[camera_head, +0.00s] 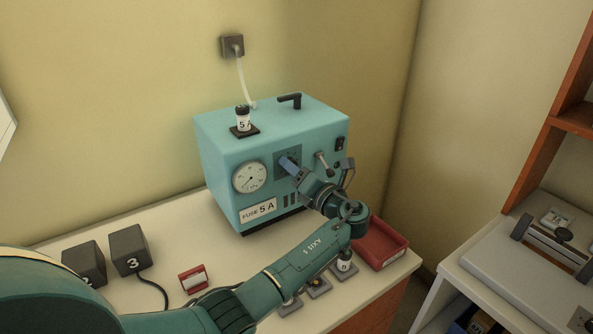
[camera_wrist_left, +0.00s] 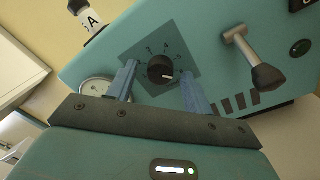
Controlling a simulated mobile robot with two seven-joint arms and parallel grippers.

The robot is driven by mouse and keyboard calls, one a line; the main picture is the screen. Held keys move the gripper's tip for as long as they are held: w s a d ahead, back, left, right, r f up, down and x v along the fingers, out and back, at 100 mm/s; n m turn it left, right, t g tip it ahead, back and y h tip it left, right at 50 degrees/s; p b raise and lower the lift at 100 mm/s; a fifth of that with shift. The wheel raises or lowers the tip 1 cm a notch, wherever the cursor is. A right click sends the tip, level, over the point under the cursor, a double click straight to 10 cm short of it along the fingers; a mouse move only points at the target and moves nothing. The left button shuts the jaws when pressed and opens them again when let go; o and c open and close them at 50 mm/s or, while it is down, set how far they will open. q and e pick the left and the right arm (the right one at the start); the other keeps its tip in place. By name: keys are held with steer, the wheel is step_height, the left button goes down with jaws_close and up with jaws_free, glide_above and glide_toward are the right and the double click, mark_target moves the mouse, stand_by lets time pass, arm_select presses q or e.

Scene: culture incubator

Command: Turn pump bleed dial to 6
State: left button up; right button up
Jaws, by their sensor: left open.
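The pump bleed dial (camera_wrist_left: 160,69) is a round black knob on a dark square plate (camera_wrist_left: 150,48) on the front of the teal machine (camera_head: 222,145). In the left wrist view its white mark points to the lower right; the small numbers around it are hard to read. My left gripper (camera_wrist_left: 158,68) is open, with its blue fingers on either side of the knob; I cannot tell whether they touch it. In the head view the left gripper (camera_head: 290,164) is at the plate and hides the knob. My right gripper is not in view.
A round gauge (camera_head: 250,177) and fuse label (camera_head: 259,210) are left of the plate; a lever (camera_head: 322,160) is close on its right. A fuse jar (camera_head: 243,119) stands on top. A red tray (camera_head: 383,243) and black blocks (camera_head: 129,249) are on the bench.

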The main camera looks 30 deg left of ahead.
arm_select(q)
steer(key=b+v, duration=0.1)
steer(key=v, duration=1.2)
steer(key=shift+b, duration=0.4)
steer(key=shift+s+d, duration=0.1)
